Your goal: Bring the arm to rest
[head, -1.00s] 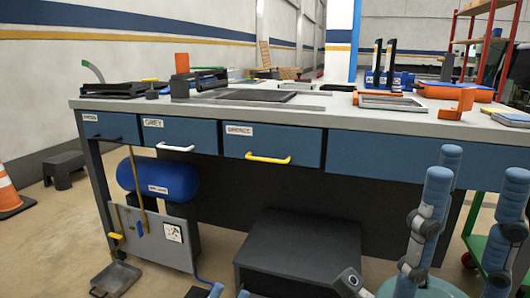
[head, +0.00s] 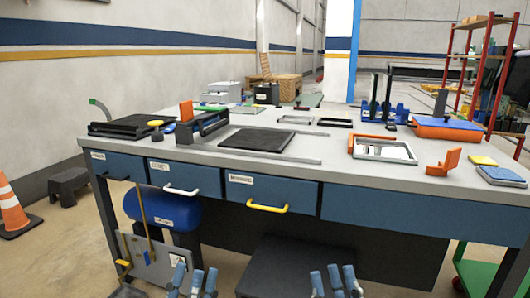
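The tips of my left gripper (head: 194,280) show at the bottom edge of the head view, left of the middle, in front of the workbench. Its blue-grey fingers point up and stand apart with nothing between them. My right gripper (head: 333,281) shows at the bottom edge, right of the middle. Its fingers also point up, apart and empty. Both grippers are below the bench top and touch nothing that I can see. The rest of both arms is out of view.
The workbench (head: 350,180) has drawers with a white handle (head: 181,191) and a yellow handle (head: 267,208), all shut. A dark stool (head: 285,270) stands under it, near my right gripper. A blue tank (head: 162,207) is under the left side. An orange cone (head: 12,210) stands far left.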

